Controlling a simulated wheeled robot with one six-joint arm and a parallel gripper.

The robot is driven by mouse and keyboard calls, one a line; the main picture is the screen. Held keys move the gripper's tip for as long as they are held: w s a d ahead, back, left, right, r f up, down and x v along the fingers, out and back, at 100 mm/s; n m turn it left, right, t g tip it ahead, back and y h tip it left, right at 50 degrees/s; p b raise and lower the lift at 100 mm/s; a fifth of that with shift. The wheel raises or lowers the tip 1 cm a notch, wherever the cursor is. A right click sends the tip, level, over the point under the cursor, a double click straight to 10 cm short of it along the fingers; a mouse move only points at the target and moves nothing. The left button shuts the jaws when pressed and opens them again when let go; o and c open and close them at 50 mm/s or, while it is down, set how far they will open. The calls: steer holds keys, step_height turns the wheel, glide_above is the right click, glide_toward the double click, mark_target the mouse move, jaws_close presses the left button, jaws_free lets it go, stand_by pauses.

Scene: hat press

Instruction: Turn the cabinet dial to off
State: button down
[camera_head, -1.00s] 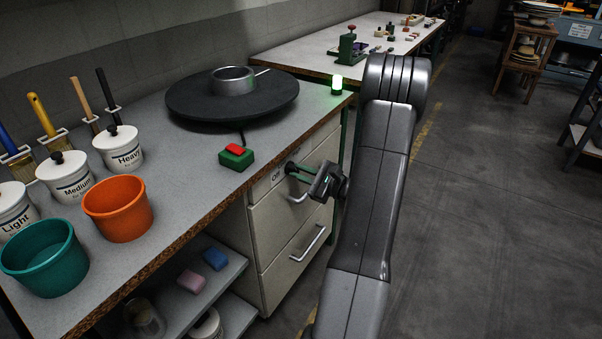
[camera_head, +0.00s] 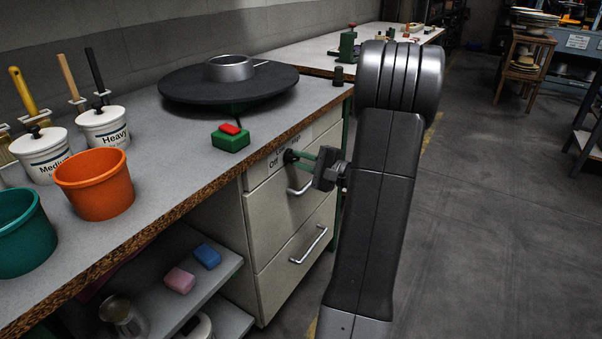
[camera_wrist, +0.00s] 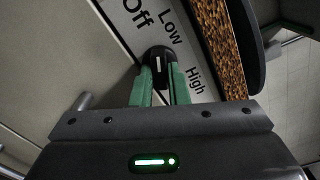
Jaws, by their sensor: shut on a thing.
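The black cabinet dial (camera_head: 289,156) sits on the label strip at the top of the cream drawer cabinet (camera_head: 255,200). In the wrist view the dial (camera_wrist: 158,57) shows a short white mark, with the words Off, Low and High printed around it. I cannot tell for sure which word the mark points to. My gripper (camera_head: 298,157) reaches the dial from the right. In the wrist view its two green fingers (camera_wrist: 158,74) are shut on the dial, one on each side.
A dark round turntable (camera_head: 230,85) with a metal ring stands on the bench above. A green block with a red button (camera_head: 230,137) and an unlit lamp (camera_head: 338,76) are near the bench edge. Drawer handles (camera_head: 308,244) stick out below the dial. Open floor lies to the right.

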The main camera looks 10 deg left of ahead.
steer(key=shift+f+n+b, duration=0.1)
steer(key=shift+n+b, duration=0.8)
steer(key=shift+b, duration=0.15)
steer(key=c, duration=1.4)
jaws_free()
steer(key=shift+d, duration=0.15)
steer(key=p+v, duration=0.2)
steer(key=v, duration=1.1)
steer(key=shift+s+d, duration=0.15)
steer(key=shift+d, duration=0.1)
